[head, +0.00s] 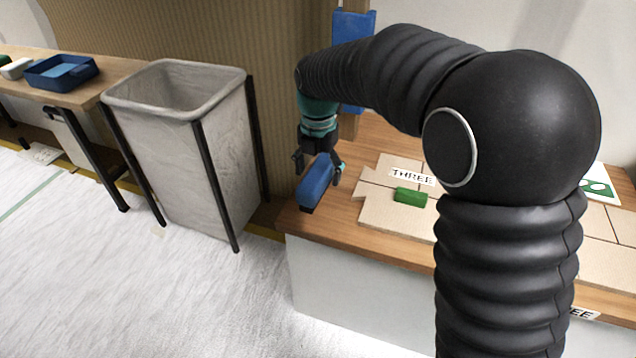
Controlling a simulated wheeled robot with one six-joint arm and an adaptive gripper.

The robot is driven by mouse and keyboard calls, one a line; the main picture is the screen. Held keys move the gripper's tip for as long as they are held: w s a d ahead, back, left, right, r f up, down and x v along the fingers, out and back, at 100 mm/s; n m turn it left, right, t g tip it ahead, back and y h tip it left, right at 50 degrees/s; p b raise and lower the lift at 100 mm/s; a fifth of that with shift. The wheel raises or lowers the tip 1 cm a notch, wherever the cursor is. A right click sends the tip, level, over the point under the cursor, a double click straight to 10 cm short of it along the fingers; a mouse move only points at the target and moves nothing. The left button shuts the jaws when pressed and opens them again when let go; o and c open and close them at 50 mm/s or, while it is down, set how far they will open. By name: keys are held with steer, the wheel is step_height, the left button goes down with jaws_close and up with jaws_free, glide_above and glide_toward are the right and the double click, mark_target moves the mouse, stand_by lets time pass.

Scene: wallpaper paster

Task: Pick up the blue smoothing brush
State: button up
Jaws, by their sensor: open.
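The blue smoothing brush (315,184) is a blue block with a dark lower edge. It is at the left end of the wooden table (305,221), close to the table's edge. My gripper (318,172) is open right at the brush, with one finger to its left and one to its right. I cannot tell whether the fingers touch it. The far end of the brush is partly hidden by my gripper.
A lined bin (215,150) stands left of the table. A blue tray (61,72) sits on another table at far left.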

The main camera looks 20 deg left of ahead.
mark_target(322, 170)
steer(key=shift+f, duration=0.8)
steer(key=shift+c, duration=0.2)
steer(key=c, duration=1.4)
steer(key=shift+r, duration=0.15)
steer(key=shift+r, duration=0.5)
steer(key=r, duration=0.3)
steer(key=shift+w+d+r+p, duration=0.2)
steer(key=shift+d+r+p, duration=0.1)
steer(key=shift+d+p, duration=0.05)
steer(key=w+d+r, duration=0.1)
steer(key=d+r, duration=0.1)
steer(key=d, duration=0.1)
steer(key=w+d+r, duration=0.1)
steer(key=d+r, duration=0.1)
steer(key=d, duration=0.1)
steer(key=w+d+r+p, duration=0.1)
steer(key=w+d+r, duration=0.1)
steer(key=d, duration=0.2)
steer(key=shift+d+r, duration=0.1)
steer(key=shift+r, duration=0.05)
